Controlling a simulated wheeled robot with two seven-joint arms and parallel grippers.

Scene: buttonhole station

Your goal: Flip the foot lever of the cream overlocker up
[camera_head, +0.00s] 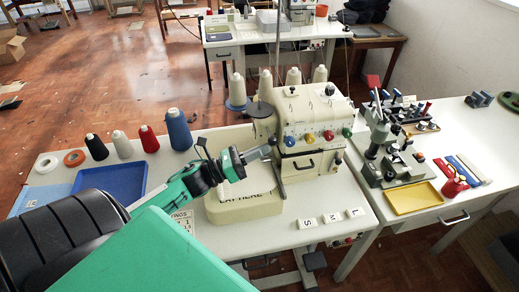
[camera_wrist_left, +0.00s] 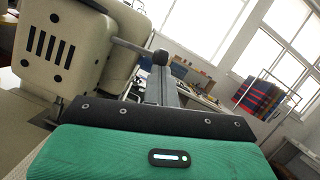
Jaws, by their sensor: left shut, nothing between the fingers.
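The cream overlocker (camera_head: 308,112) stands on the white table in the head view, with coloured dials on its front. In the left wrist view its vented cream housing (camera_wrist_left: 58,48) fills the upper left. A grey lever with a dark round knob (camera_wrist_left: 160,57) sticks out from the housing towards the right. My left gripper (camera_head: 268,150) is at the machine's left side, shut and empty. In the left wrist view its shut fingers (camera_wrist_left: 161,82) lie in line with the knob, close to it; I cannot tell whether they touch. The lever is not clear in the head view. My right gripper is not in view.
A cream block (camera_head: 243,207) with lettering lies under my left gripper. A blue tray (camera_head: 108,181) and thread cones (camera_head: 179,130) are to the left. White letter tiles (camera_head: 331,218) lie in front. A green press (camera_head: 385,150) and yellow tray (camera_head: 411,198) stand on the right table.

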